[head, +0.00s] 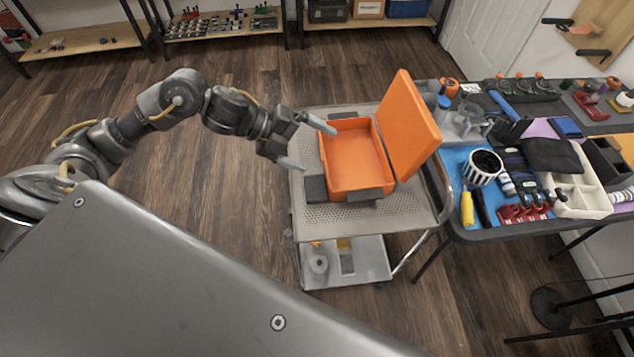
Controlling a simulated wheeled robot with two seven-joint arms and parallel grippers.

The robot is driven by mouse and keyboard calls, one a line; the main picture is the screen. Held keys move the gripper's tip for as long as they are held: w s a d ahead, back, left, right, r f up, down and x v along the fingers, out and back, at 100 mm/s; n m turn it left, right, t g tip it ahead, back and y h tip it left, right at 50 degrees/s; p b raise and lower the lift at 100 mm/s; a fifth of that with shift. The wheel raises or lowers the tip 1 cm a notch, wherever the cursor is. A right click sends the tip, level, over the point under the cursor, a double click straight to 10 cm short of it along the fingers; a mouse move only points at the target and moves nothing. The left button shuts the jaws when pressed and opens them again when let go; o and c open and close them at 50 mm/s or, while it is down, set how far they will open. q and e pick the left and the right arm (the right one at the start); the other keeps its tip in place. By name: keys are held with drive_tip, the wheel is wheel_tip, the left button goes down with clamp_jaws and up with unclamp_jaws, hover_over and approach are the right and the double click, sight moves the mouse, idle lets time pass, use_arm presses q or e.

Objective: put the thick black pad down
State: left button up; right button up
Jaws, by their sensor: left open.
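A thick black pad (316,189) lies on the perforated top of the grey cart (420,211), at the front left of the open orange case (353,161). A flatter dark piece (365,194) is at the case's front edge; I cannot tell if it is part of the case. My left gripper (314,148) is open, with its two light fingers spread at the left side of the case, above the cart and behind the pad. Nothing shows between the fingers. The case is empty inside and its lid stands up on the right. My right gripper is out of view.
A black table at right holds a striped cup (483,167), a black cloth-like piece (551,155), a white divided tray (588,207) and many tools. The cart's lower shelf (374,262) holds a roll. Shelves (85,41) stand at the back. The wooden floor left of the cart is clear.

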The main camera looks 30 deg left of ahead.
use_arm(q)
wheel_tip(320, 180, down, 2)
drive_tip(key=s+m+g+y, duration=0.1)
drive_tip(key=m+y, duration=0.1)
drive_tip(key=m, duration=0.5)
drive_tip(key=m+y, duration=0.3)
drive_tip(key=m, duration=0.9)
approach(316, 186)
drive_tip(key=x, duration=0.3)
drive_tip(key=shift+w+d+f+p, duration=0.15)
drive_tip(key=shift+d+f+p, duration=0.1)
drive_tip(key=shift+f+p, duration=0.2)
drive_tip(key=x, duration=0.4)
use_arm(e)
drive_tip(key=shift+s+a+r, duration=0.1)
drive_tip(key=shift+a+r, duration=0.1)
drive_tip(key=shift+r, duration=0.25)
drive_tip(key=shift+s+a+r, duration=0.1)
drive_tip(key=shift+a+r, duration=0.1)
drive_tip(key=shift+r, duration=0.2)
use_arm(q)
drive_tip(key=c, duration=1.3)
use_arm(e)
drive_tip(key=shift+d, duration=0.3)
